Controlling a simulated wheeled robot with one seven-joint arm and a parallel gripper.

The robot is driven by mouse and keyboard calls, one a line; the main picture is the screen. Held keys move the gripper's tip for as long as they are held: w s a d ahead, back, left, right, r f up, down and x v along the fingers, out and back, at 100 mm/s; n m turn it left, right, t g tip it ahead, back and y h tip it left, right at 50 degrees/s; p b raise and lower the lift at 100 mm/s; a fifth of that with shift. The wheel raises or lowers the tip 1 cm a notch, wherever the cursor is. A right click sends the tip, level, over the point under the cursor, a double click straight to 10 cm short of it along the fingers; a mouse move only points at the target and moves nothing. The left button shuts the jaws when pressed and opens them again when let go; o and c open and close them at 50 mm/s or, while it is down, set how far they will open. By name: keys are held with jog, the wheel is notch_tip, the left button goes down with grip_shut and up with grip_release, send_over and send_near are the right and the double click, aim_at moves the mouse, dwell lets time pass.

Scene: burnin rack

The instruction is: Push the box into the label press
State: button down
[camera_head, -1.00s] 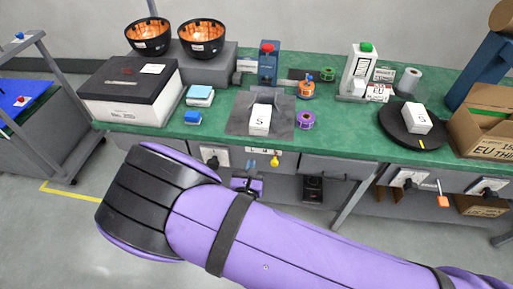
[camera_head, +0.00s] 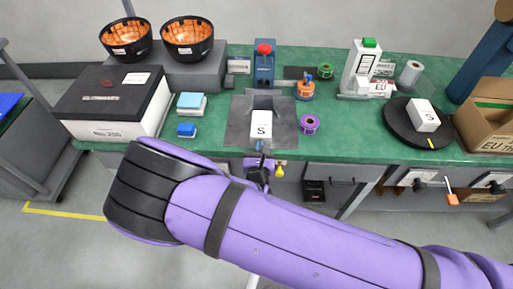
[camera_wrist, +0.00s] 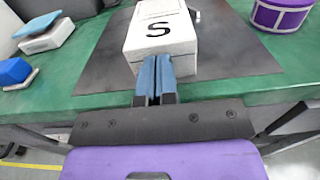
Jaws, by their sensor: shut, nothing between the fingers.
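The white box marked S (camera_head: 261,125) sits upright on the dark grey mat (camera_head: 238,135), in front of the label press, a blue upright block with a red knob (camera_head: 264,68). My gripper (camera_head: 260,148) is shut and empty at the near side of the box. In the wrist view, the blue fingertips (camera_wrist: 156,68) are together against or very close to the front face of the box (camera_wrist: 160,35); I cannot tell if they touch. The press is out of the wrist view.
A purple tape roll (camera_head: 309,124) stands to the right of the mat. A blue block (camera_head: 186,130) and a light-blue-topped block (camera_head: 191,103) lie to the left. A dark turntable (camera_head: 400,128) holding another white box is farther right.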

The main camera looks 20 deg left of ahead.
aim_at(261, 128)
dwell(0.3)
jog(key=shift+x, duration=1.8)
jog(key=shift+s, duration=0.1)
